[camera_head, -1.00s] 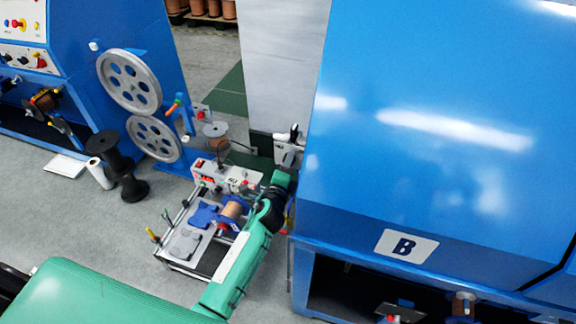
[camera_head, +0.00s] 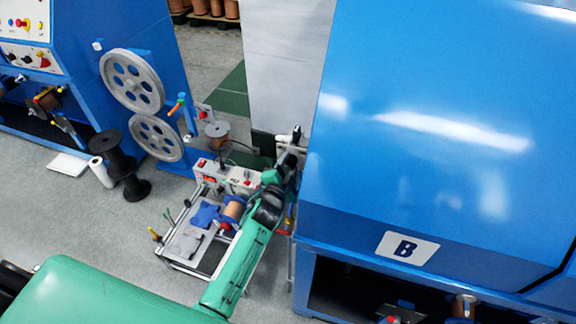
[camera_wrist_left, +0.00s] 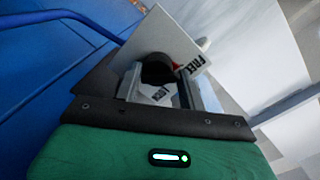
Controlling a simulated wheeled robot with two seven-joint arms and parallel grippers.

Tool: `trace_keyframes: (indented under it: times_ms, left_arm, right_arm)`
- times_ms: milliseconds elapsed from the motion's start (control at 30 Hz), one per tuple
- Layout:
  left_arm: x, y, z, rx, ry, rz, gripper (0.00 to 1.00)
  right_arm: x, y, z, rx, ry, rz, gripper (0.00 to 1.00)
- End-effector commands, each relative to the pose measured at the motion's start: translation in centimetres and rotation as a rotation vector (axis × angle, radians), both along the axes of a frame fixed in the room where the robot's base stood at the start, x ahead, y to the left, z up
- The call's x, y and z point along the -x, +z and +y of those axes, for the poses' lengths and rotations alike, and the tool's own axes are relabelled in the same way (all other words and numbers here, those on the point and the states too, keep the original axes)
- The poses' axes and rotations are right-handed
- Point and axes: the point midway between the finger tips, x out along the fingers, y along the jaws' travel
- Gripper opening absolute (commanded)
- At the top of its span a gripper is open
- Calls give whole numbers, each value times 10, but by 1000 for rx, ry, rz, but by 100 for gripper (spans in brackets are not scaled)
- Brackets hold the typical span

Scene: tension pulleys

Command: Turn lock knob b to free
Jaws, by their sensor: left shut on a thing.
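Lock knob b (camera_wrist_left: 157,68) is a dark round knob in front of a white plate (camera_wrist_left: 168,32) in the left wrist view. A small red mark shows between the knob and FREE. My left gripper (camera_wrist_left: 160,82) is shut on the knob, with a finger on either side. In the head view my left gripper (camera_head: 291,150) is at the left side of the blue cabinet marked B, and the knob is hidden there. My right gripper is not in view.
The blue cabinet B (camera_head: 420,150) stands close to the right of my left arm. A small wheeled cart (camera_head: 187,262) with a control box (camera_head: 226,180) and a copper spool stands left of it. Grey pulleys (camera_head: 132,82) and a black spool stand farther left. Grey floor is open at left.

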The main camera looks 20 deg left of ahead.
Motion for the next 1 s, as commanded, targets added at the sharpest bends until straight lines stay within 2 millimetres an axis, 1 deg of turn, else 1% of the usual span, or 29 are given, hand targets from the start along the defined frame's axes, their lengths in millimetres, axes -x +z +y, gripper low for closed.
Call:
trace_keyframes:
  times_ms: [33, 600, 633, 700, 1000]
  left_arm:
    - [3, -10, -2, 16, -2, 19, 18]
    - [3, -10, -3, 45, -3, 20, 18]
    - [3, -10, -3, 45, -3, 20, 44]
    - [3, -10, -3, 44, -2, 19, 55]
    - [2, -5, -2, 42, -2, 10, 55]
  right_arm:
    - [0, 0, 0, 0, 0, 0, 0]
    - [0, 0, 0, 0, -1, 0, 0]
    - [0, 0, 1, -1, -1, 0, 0]
    - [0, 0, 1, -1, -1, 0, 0]
    - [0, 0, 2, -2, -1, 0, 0]
